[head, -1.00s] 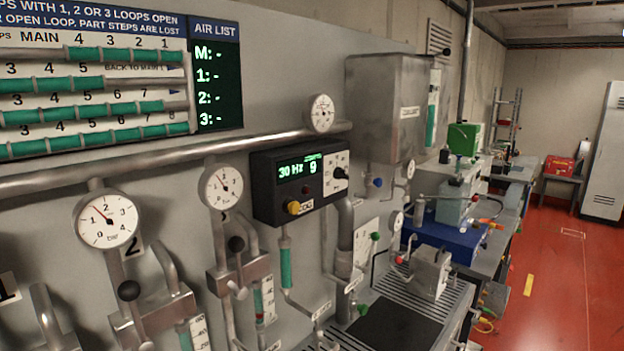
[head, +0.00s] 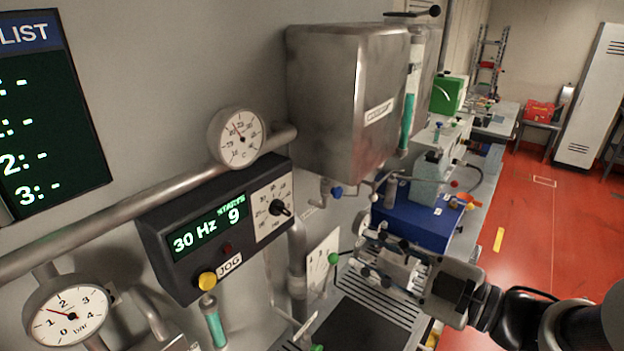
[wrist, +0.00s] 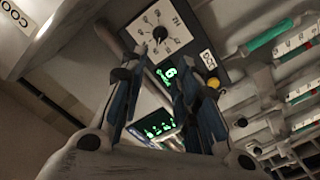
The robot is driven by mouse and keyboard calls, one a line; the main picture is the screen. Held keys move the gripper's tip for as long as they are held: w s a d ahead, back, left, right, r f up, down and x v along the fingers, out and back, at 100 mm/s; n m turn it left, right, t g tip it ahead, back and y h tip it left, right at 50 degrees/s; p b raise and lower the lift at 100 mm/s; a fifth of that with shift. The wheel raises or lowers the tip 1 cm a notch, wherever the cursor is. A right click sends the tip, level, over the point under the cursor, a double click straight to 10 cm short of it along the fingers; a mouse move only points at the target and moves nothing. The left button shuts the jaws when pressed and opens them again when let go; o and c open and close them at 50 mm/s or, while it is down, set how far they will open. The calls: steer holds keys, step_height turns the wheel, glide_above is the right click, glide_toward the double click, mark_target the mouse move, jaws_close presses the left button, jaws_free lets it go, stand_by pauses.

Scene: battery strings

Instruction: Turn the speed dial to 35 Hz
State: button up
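The speed dial is a black knob (head: 277,208) on a white scale plate at the right end of a dark control box (head: 165,262). The green display (head: 208,228) reads 30 Hz and 9. In the wrist view the knob (wrist: 160,33) sits on its white scale, beyond the fingertips. My gripper (head: 360,252) is to the right of and below the dial in the head view, apart from it. In the wrist view my gripper (wrist: 154,66) has its two fingers spread with nothing between them. They partly hide the display. The knob's exact pointer reading is too small to tell.
A yellow JOG button (head: 207,281) is on the box's lower front. A round gauge (head: 237,138) and a pipe (head: 120,195) run just above the box. A grey metal tank (head: 340,100) hangs to the right.

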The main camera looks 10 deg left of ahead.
mark_target(286, 212)
steer(key=p+x, duration=0.1)
steer(key=x, duration=1.6)
steer(key=shift+a+r, duration=0.15)
steer(key=shift+r, duration=0.05)
steer(key=shift+c, duration=0.3)
jaws_close()
